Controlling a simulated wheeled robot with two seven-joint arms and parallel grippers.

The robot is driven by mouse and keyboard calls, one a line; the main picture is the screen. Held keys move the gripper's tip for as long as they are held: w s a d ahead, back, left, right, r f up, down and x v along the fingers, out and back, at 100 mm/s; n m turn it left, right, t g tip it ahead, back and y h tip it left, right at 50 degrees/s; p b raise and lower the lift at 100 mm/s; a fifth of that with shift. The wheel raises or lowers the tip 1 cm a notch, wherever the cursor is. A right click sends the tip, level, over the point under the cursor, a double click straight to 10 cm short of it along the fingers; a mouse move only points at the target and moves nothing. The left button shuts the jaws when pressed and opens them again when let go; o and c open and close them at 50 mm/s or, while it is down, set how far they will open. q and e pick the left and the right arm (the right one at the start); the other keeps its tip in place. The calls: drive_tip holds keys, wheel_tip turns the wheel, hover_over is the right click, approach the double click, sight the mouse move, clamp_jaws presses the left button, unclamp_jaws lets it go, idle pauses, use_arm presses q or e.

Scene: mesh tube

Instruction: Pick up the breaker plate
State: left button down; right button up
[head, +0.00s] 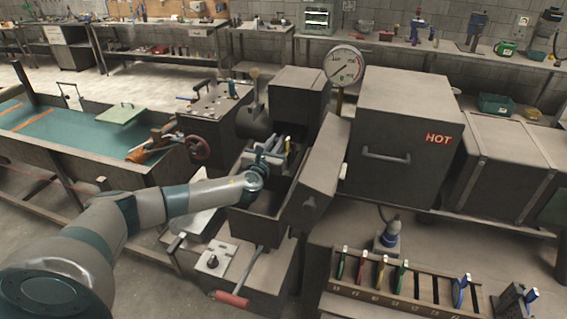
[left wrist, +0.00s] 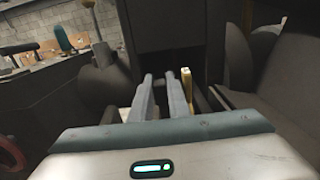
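My left gripper (head: 270,157) reaches into the open dark housing (head: 256,207) in the middle of the head view. In the left wrist view its two grey fingers (left wrist: 161,76) point forward with a narrow gap between them, and I see nothing held in it. A thin upright piece with a yellowish end (left wrist: 187,82) stands just right of the fingers, apart from them as far as I can tell. I cannot tell whether it is the breaker plate; no plate face shows clearly. My arm and hand hide part of the housing. My right gripper is not in view.
A tilted dark cover (head: 322,172) stands close right of the gripper, beside a large box marked HOT (head: 405,125). A pressure gauge (head: 343,65) rises behind. A slotted rack (head: 410,283) with coloured handles is at front right. A red-handled lever (head: 232,299) sticks out in front.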

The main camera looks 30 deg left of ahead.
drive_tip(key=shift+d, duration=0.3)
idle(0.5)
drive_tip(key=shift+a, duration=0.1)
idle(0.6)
use_arm(q)
drive_tip(key=shift+w+a+r, duration=0.1)
drive_tip(key=shift+r, duration=0.05)
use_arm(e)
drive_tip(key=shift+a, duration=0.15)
use_arm(q)
drive_tip(key=shift+r, duration=0.15)
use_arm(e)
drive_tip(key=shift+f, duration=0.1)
